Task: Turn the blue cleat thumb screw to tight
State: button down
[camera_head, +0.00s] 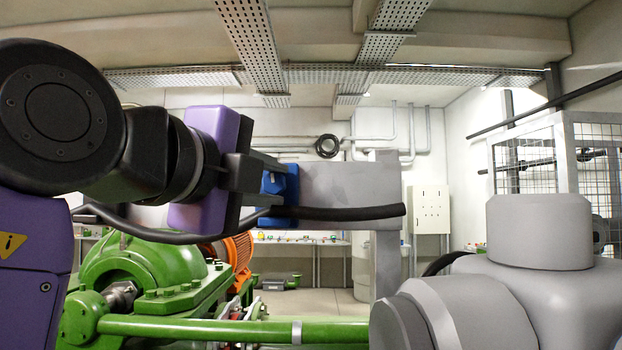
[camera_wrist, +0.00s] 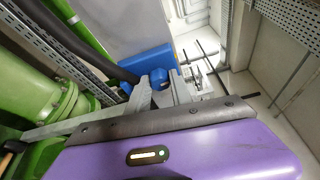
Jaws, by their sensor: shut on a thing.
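The blue cleat (camera_head: 292,182) is fixed to the face of a grey plate (camera_head: 350,184) on a grey post. It also shows in the wrist view (camera_wrist: 146,60). The blue thumb screw (camera_wrist: 158,76) sticks out of the cleat toward my gripper. It also shows in the head view (camera_head: 273,183), partly hidden by my finger. My gripper (camera_wrist: 163,88) is shut on the thumb screw, one finger on each side of it. In the head view my gripper (camera_head: 262,183) reaches it from the left. Whether the screw is tight cannot be told.
A black cable (camera_head: 350,213) runs at the cleat and out to the right, just below the gripper in the head view. Green machinery (camera_head: 150,275) stands below my arm. A grey rounded body (camera_head: 540,235) fills the lower right. Perforated trays (camera_head: 250,40) hang overhead.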

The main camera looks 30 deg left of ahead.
jog(key=shift+f+m, duration=0.1)
jog(key=shift+m, duration=0.2)
dwell(0.4)
jog(key=c, duration=1.1)
grip_release()
jog(key=shift+c, duration=0.2)
jog(key=s+d+b, duration=0.1)
jog(key=s, duration=0.6)
jog(key=shift+s+d+r, duration=0.15)
jog(key=shift+s+r, duration=0.15)
jog(key=shift+r, duration=0.05)
